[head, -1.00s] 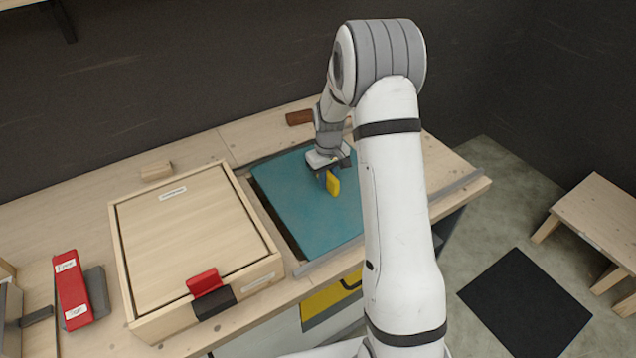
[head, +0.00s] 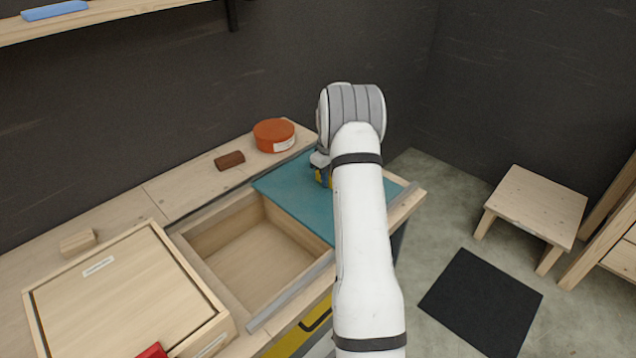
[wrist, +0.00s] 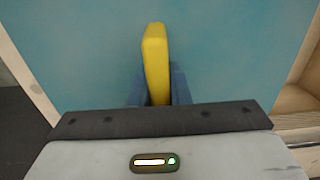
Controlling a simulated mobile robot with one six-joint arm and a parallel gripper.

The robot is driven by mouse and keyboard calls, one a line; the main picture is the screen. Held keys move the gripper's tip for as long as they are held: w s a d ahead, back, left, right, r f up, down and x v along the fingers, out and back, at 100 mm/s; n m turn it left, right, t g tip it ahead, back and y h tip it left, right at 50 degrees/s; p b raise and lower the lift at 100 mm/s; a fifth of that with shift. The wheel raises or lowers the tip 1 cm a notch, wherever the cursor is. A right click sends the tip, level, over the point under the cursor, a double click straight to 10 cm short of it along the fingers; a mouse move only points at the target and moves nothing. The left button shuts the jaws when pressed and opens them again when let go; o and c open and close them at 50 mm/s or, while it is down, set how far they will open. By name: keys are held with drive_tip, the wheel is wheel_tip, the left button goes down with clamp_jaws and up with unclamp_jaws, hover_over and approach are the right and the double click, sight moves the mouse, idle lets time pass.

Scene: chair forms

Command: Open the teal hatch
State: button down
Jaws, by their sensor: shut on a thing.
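The teal hatch (head: 287,192) is a flat sliding panel on the bench, set between two grey rails. It stands to the right, and an open wooden compartment (head: 250,258) shows to its left, looking empty. My gripper (head: 322,174) is over the hatch, partly hidden behind my arm. In the wrist view my gripper (wrist: 158,97) is shut on the yellow handle (wrist: 156,58), which stands up from the teal surface. The handle's lower part is hidden between the fingers.
A lidded wooden box (head: 120,295) stands left of the compartment. Behind are a brown block (head: 229,161) and a round orange tin (head: 273,135). A small wooden block (head: 77,242) lies farther left. A stool (head: 530,207) and a black mat (head: 480,300) are on the floor at right.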

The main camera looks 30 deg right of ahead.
drive_tip(key=shift+w+d+r, duration=0.1)
drive_tip(key=shift+w+d, duration=0.05)
drive_tip(key=shift+d, duration=0.05)
drive_tip(key=c, duration=1.4)
unclamp_jaws()
drive_tip(key=shift+o, duration=0.2)
drive_tip(key=shift+r+b, duration=0.4)
drive_tip(key=shift+r, duration=3.45)
